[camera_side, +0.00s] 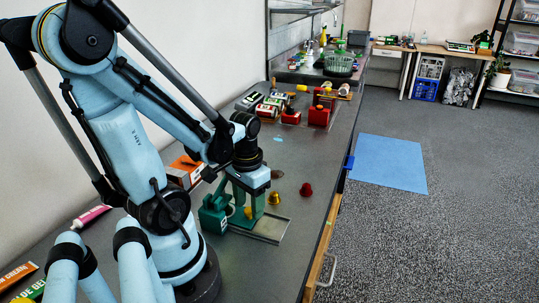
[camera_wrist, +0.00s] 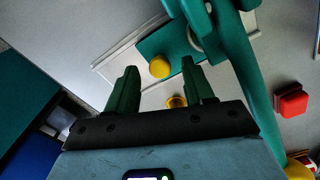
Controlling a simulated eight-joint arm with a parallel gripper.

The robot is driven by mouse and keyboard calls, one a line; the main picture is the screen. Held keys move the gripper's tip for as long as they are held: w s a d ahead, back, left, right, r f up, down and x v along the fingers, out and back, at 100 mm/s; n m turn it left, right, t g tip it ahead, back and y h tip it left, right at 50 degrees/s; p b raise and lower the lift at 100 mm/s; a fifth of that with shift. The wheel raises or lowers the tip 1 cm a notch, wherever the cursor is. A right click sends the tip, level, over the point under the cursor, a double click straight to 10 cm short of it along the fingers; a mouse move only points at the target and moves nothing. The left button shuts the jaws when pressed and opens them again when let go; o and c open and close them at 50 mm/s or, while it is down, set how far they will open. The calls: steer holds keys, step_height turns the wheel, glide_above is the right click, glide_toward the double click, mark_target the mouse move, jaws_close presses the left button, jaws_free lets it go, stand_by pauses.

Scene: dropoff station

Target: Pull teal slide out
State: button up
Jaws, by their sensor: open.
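The teal slide (camera_wrist: 150,47) is a flat plate with a round yellow knob (camera_wrist: 160,66), seen in the wrist view. It lies by a pale metal plate (camera_wrist: 113,61), partly under a green frame (camera_wrist: 236,50). In the side view, the green station (camera_side: 212,217) stands on the bench, and the slide is mostly hidden by my gripper. My gripper (camera_wrist: 159,65) is open, with its green fingers on either side of the knob in the picture. I cannot tell whether they touch it. My gripper (camera_side: 248,208) is low over the station in the side view.
A yellow piece (camera_side: 274,198) and a dark red piece (camera_side: 306,189) stand on the bench right of the station. Red blocks (camera_side: 319,115) and small cars (camera_side: 267,107) are farther back. An orange box (camera_side: 185,171) is behind my arm. The bench's front edge is to the right.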

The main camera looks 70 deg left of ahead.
steer(key=shift+f, duration=0.35)
jaws_close()
stand_by(0.3)
